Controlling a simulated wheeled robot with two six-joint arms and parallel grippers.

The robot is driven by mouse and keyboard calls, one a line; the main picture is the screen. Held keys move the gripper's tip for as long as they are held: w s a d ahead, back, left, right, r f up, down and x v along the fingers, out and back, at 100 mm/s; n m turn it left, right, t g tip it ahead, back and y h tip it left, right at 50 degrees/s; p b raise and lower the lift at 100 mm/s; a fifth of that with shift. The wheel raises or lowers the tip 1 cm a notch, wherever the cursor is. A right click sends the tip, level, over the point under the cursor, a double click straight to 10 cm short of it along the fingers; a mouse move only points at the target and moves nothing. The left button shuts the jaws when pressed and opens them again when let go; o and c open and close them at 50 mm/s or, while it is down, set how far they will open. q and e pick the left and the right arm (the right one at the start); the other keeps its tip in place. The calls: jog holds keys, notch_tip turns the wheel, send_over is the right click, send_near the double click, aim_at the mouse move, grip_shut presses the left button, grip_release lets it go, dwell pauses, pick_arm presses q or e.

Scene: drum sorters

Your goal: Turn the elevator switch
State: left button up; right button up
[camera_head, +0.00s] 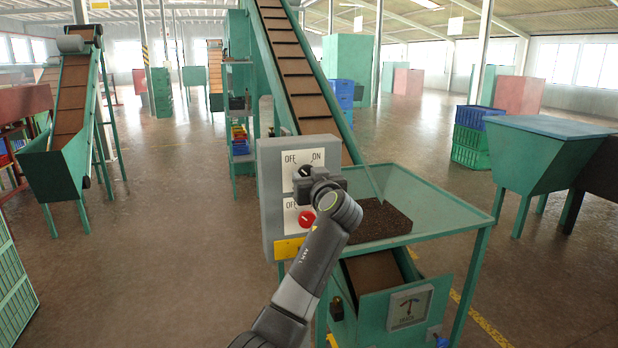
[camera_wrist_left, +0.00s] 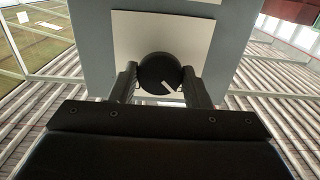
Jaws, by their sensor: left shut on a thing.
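The grey control box (camera_head: 270,200) stands in the middle of the head view. Its upper white plate carries OFF and ON labels and a black rotary switch (camera_head: 303,171). A lower plate has a red knob (camera_head: 306,218). My left gripper (camera_head: 318,180) is at the upper switch and partly covers it. In the left wrist view the round black switch (camera_wrist_left: 160,73) with a white mark sits between the two fingers (camera_wrist_left: 163,85), which are shut on it. The white mark slants in that view. My right gripper is not in view.
An inclined conveyor (camera_head: 300,75) rises behind. A gauge (camera_head: 410,306) sits below the table. Open floor (camera_head: 150,240) lies to the left.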

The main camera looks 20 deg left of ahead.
pick_arm(q)
jog(key=shift+m, duration=0.3)
jog(key=m+p, duration=0.1)
jog(key=m, duration=0.8)
jog(key=shift+r, duration=0.1)
jog(key=m+p, duration=0.2)
jog(key=m, duration=0.2)
jog(key=shift+m, duration=0.3)
jog(key=shift+m+p, duration=1.25)
jog(key=shift+m, duration=0.55)
